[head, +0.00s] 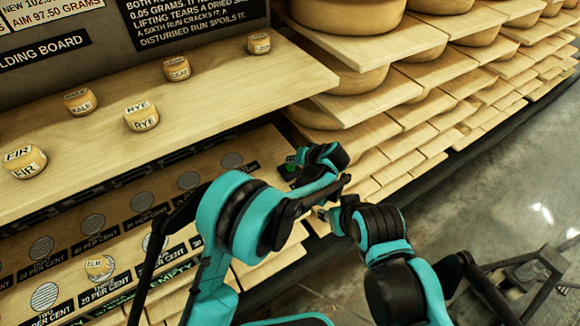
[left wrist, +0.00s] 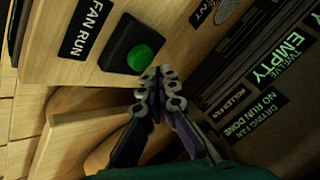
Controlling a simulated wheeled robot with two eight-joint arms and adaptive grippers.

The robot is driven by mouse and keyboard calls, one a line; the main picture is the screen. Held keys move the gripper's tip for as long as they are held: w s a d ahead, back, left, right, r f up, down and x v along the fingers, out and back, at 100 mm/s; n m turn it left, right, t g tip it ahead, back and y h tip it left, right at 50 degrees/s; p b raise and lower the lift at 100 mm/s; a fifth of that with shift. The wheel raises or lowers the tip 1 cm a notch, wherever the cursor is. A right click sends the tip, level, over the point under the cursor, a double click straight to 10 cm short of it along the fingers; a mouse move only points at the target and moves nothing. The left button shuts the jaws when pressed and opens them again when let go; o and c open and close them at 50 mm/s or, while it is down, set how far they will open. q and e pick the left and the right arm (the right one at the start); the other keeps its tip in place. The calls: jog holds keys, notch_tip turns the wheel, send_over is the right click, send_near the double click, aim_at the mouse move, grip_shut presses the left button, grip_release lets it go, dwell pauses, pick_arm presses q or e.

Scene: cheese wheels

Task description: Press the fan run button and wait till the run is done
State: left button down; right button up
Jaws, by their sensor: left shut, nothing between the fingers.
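The fan run button is a round green button (left wrist: 141,58) on a black box (left wrist: 122,45), beside a FAN RUN label (left wrist: 86,28) in the left wrist view. In the head view the button (head: 289,169) is a small green spot at the right end of the lower board. My left gripper (left wrist: 160,74) is shut and empty, its fingertips close beside the button's lower right edge; I cannot tell whether they touch. It also shows small in the head view (head: 302,158). A sign (left wrist: 258,112) reads DRYING FAN NO RUN DONE. My right arm is at the right; its fingers are not clear.
Several small labelled cheeses, such as RYE (head: 141,116) and FIR (head: 24,161), stand on the upper board (head: 215,100). One cheese (head: 99,268) is on the lower board's marked spots. Shelves of large cheese wheels (head: 352,82) stand behind; open floor (head: 520,200) lies right.

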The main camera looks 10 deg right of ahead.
pick_arm(q)
jog(key=shift+f, duration=0.15)
dwell(0.7)
jog(key=shift+f+b, duration=0.3)
jog(key=shift+b, duration=0.1)
jog(key=shift+f+b, duration=0.35)
jog(key=shift+f, duration=0.1)
dwell(0.5)
jog(key=shift+r, duration=0.2)
jog(key=shift+r+p, duration=0.5)
jog(key=shift+r, duration=0.2)
jog(key=shift+r, duration=0.1)
jog(key=shift+r+p, duration=1.6)
jog(key=shift+r, duration=0.85)
